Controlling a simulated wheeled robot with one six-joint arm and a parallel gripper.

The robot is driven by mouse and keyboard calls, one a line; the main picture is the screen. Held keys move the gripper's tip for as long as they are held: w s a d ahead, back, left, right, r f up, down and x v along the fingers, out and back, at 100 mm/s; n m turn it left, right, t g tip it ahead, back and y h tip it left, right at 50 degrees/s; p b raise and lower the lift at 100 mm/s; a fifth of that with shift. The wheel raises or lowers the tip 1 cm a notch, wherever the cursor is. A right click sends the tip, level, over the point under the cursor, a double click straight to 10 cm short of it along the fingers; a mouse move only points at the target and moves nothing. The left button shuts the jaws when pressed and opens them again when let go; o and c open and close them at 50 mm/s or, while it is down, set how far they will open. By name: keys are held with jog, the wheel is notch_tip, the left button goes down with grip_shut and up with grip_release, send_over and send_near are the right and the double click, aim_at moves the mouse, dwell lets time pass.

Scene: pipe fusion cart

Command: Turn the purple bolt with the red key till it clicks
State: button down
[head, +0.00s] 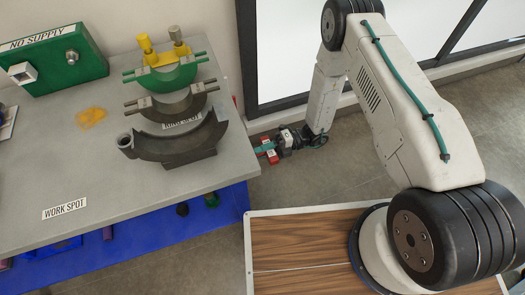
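My gripper (267,150) hangs past the right edge of the grey bench, over the floor. It is small here, with red and teal parts at its end; I cannot tell whether these are its fingers or something held. No red key can be made out for sure. A thin red strip (234,101) shows at the bench's right edge, too small to name. I see no clear purple bolt. A small purple piece (108,232) lies under the bench front, its kind unclear.
The bench (110,185) bears curved clamp shells in green, grey and dark metal (177,145), yellow fittings (147,45), a green "NO SUPPLY" box (85,50) and an orange-yellow patch (91,117). The "WORK SPOT" label (64,208) has clear room around it. Blue shelving (165,230) stands below.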

jog(key=shift+m, duration=1.2)
jog(key=m, duration=0.3)
jog(key=shift+n, duration=0.4)
jog(key=shift+v, duration=2)
jog(key=shift+d, duration=0.1)
jog(key=shift+v, duration=0.9)
